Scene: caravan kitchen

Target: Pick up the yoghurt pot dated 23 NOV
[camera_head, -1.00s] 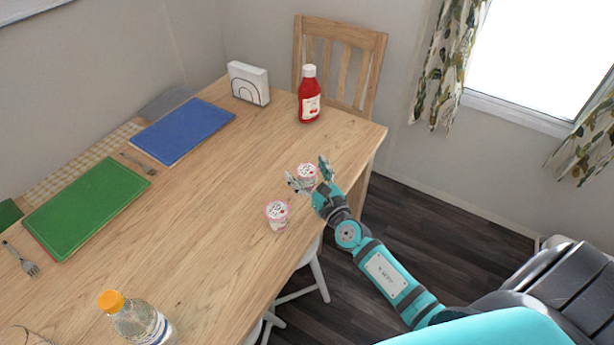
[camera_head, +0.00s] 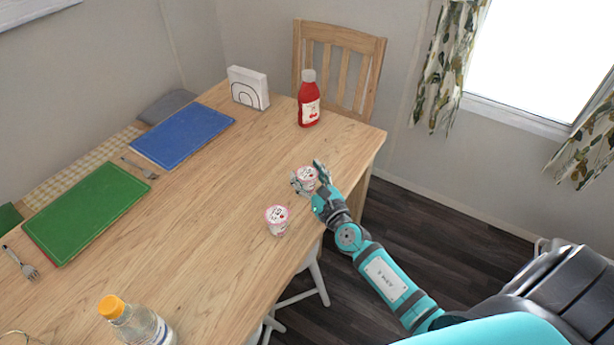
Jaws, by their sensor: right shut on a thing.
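Two small white and pink yoghurt pots are on the wooden table. My right gripper (camera_head: 308,184) is shut on the farther yoghurt pot (camera_head: 307,174), with a finger on each side of it. The gripper hides part of that pot's side, and I cannot tell whether the pot touches the table. The nearer yoghurt pot (camera_head: 277,219) stands upright and free, to the left of the gripper and closer to me. The dates on both lids are too small to read. My left gripper is not in view.
A red ketchup bottle (camera_head: 309,100) and a white napkin holder (camera_head: 248,87) stand at the table's far end. A blue mat (camera_head: 182,133), a green mat (camera_head: 85,208) and forks lie on the left. An orange-capped bottle (camera_head: 136,322) stands in front. The table's middle is clear.

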